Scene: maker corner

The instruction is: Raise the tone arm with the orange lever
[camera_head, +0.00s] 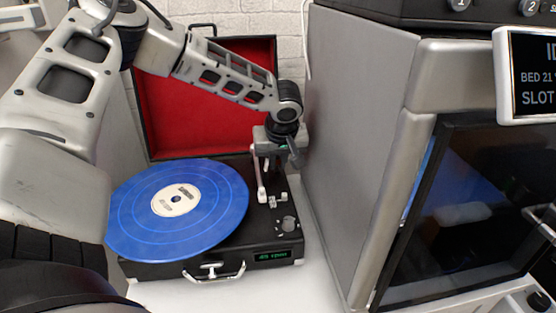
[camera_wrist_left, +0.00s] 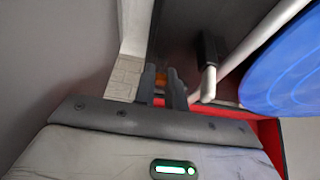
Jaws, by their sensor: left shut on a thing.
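The turntable (camera_head: 205,262) is a black open case with a blue record (camera_head: 178,205) on it. The pale tone arm (camera_head: 261,185) is at the right of the record, and in the left wrist view its tube (camera_wrist_left: 250,42) runs up beside the record's edge. My left gripper (camera_head: 279,158) is over the back right of the deck. In the left wrist view my left gripper (camera_wrist_left: 162,88) is shut on the orange lever (camera_wrist_left: 160,80), of which only a small part shows between the fingers. In the head view the lever is hidden by the gripper. My right gripper is out of view.
The red-lined lid (camera_head: 200,115) stands open behind the deck. A tall grey machine (camera_head: 365,130) with a dark glass door stands close to the right of the turntable, leaving a narrow gap. A knob (camera_head: 289,222) sits at the deck's front right.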

